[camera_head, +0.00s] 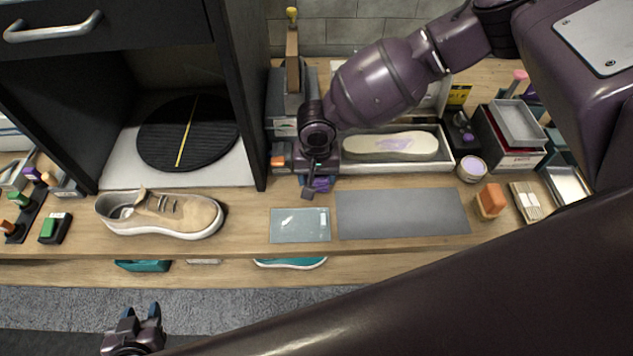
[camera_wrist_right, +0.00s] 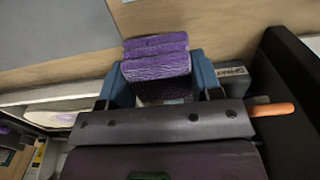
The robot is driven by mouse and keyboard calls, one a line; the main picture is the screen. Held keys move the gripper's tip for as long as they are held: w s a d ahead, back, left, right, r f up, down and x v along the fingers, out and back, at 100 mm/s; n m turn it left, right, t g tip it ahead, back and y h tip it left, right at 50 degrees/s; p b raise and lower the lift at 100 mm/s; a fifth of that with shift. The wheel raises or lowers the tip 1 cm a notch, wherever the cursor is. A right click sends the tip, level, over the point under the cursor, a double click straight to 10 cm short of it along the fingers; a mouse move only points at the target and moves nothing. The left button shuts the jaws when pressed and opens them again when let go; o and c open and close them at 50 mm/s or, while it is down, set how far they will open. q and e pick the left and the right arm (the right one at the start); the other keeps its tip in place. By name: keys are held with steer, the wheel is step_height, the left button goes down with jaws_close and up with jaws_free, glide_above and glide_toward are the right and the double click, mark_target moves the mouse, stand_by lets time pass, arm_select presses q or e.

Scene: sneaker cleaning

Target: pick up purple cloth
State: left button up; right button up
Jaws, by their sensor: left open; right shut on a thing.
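The purple cloth (camera_wrist_right: 157,58) is a folded, textured block between the blue fingers of my right gripper (camera_wrist_right: 165,80) in the right wrist view. The gripper is shut on it. In the head view, the cloth (camera_head: 322,184) shows as a small purple patch under my right gripper (camera_head: 313,181), mostly hidden by it. It is near the back of the wooden table, left of the grey mat; I cannot tell whether it touches the table. My left gripper (camera_head: 134,326) is open and empty at the lower left, in front of the table.
A tan sneaker (camera_head: 163,214) stands at left before a black cabinet (camera_head: 240,95). A glass plate (camera_head: 300,225) and grey mat (camera_head: 402,213) lie centrally. An orange-brown block (camera_head: 490,201) sits to the right. A tray with an insole (camera_head: 391,147) is behind the mat.

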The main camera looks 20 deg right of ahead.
step_height(320, 180, up, 16)
stand_by(0.3)
